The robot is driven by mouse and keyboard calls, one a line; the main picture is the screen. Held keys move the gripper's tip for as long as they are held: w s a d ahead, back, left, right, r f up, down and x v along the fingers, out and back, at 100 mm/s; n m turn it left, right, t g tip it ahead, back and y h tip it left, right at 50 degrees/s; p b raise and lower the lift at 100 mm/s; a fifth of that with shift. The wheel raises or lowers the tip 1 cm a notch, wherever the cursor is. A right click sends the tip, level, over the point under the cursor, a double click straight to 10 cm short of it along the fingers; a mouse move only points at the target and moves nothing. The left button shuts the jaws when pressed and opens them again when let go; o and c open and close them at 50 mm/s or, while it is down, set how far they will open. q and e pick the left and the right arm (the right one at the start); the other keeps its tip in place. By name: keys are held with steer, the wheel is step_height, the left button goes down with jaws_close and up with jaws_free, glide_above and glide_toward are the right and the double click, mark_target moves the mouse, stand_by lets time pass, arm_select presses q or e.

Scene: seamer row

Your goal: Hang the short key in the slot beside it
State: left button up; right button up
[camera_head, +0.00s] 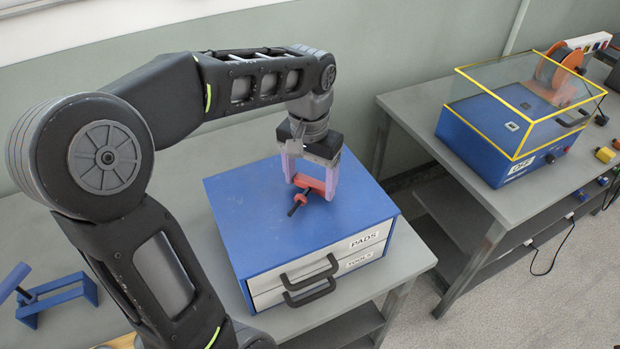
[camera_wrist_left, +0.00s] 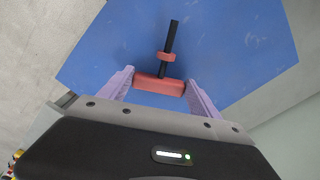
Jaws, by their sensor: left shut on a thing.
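The short key (camera_head: 312,184) has a red crossbar handle, a black shaft and a red collar. It also shows in the left wrist view (camera_wrist_left: 158,86), with the shaft pointing away from the gripper. My left gripper (camera_head: 310,182) has its purple fingers shut on the ends of the red handle. The key is over the blue top of the drawer cabinet (camera_head: 242,205); I cannot tell whether it touches it. I cannot make out a slot for the key in either view. My right gripper is not in view.
The cabinet has two drawers, labelled PADS (camera_head: 365,240) and TOOLS, with dark handles. A blue stand (camera_head: 55,297) is on the grey bench at left. At right, a blue machine (camera_head: 500,150) with a yellow-framed clear guard (camera_head: 530,95) stands on another bench, across a gap.

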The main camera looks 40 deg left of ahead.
mark_target(310, 184)
arm_select(q)
steer(key=shift+f, duration=0.2)
steer(key=shift+f, duration=0.2)
steer(key=o, duration=1.6)
steer(key=shift+c, duration=0.2)
step_height(310, 184, up, 8)
steer(key=shift+c, duration=0.4)
